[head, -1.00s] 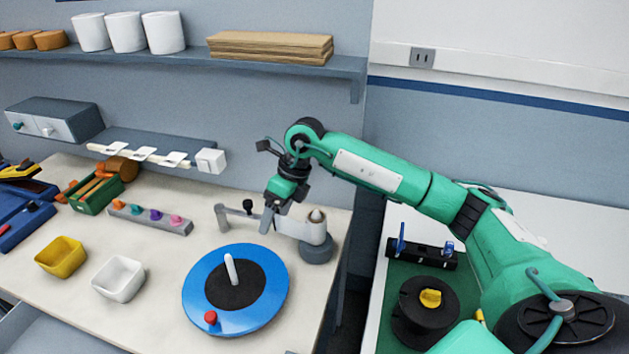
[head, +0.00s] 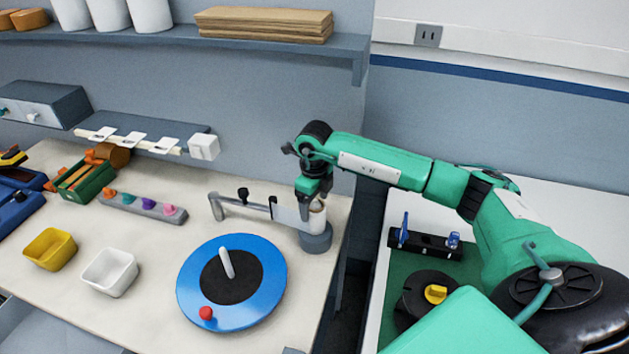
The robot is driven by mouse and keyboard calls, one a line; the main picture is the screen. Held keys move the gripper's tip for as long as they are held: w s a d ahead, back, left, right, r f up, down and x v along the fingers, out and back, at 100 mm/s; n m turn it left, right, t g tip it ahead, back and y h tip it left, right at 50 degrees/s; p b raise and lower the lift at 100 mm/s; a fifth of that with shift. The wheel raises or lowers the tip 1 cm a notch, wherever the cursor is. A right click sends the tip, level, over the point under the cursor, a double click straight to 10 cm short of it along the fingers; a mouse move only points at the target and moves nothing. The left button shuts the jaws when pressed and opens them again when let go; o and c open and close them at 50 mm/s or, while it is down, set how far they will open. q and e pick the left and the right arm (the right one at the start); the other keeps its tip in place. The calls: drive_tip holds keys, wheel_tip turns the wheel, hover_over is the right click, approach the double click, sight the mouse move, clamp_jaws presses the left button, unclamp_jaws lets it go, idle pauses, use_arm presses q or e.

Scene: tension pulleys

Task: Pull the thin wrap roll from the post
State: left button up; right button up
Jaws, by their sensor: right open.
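The thin wrap roll (head: 317,219) is a small whitish roll upright on a post on a round grey base (head: 316,242), near the bench's right edge in the head view. A pale flap (head: 287,214) extends from it to the left, towards a grey arm with a black knob (head: 243,194). My right gripper (head: 313,203) points down at the top of the roll, with its jaws open. The jaws partly hide the roll's top, and I cannot tell whether they touch it. My left gripper is not in view.
A blue turntable (head: 266,296) with a white peg and red knob stands in front. White (head: 109,272) and yellow (head: 50,249) bins sit to the left. A grey peg strip (head: 142,207) and a shelf (head: 335,57) are behind. A green-topped table with a black spool (head: 415,300) is at right.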

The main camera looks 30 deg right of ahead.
wheel_tip(320, 180, down, 2)
drive_tip(key=shift+f, duration=0.15)
drive_tip(key=shift+f+p, duration=0.35)
drive_tip(key=shift+f, duration=0.3)
drive_tip(key=c, duration=1.1)
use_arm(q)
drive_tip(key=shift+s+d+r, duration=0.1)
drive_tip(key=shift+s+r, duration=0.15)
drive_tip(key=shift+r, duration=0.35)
use_arm(e)
drive_tip(key=shift+r, duration=0.1)
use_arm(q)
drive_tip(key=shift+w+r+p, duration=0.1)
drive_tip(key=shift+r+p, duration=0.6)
use_arm(e)
drive_tip(key=shift+r, duration=1.65)
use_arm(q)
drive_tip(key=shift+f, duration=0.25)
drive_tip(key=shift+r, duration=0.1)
use_arm(e)
drive_tip(key=shift+r, duration=0.2)
